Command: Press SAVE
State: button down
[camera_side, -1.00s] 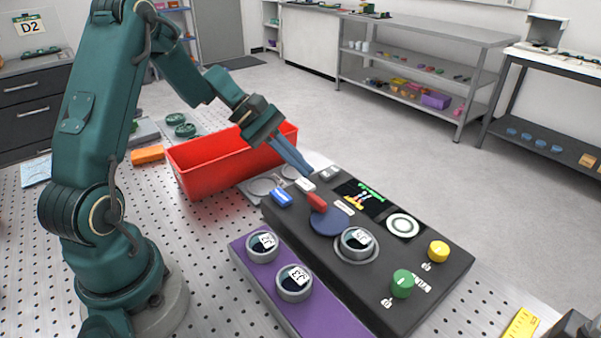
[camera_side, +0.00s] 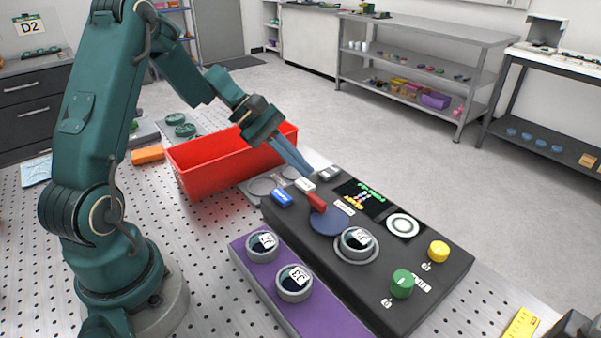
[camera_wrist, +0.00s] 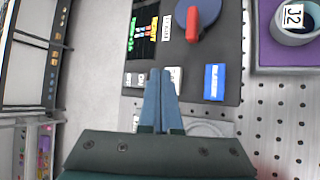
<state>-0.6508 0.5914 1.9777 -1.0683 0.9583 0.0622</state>
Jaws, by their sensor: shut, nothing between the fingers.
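My gripper (camera_side: 309,173) is shut and empty, pointing down at the rear end of the dark console (camera_side: 440,262). In the wrist view its blue fingertips (camera_wrist: 160,75) lie over the gap between a white button (camera_wrist: 175,77) and a grey button (camera_wrist: 133,80), partly covering them. In the side view the white button (camera_side: 305,185) and the grey button (camera_side: 329,172) flank the tips. I cannot tell whether the tips touch either. A blue button (camera_side: 282,198) is nearby. The button lettering is too small to read, so I cannot tell which is SAVE.
The console also holds a small display (camera_side: 362,197), a red handle (camera_side: 317,202) on a blue disc, a green knob (camera_side: 402,284) and a yellow knob (camera_side: 438,251). A red bin (camera_side: 205,170) stands behind. A purple holder (camera_side: 318,311) with ringed pieces lies in front.

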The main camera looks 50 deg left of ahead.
aim_at(300, 182)
jog(key=shift+f, duration=0.2)
jog(key=shift+f, duration=0.25)
jog(key=shift+f, duration=0.45)
dwell(0.9)
jog(key=shift+r, duration=0.9)
jog(key=shift+r, duration=2.5)
jog(key=shift+d, duration=0.1)
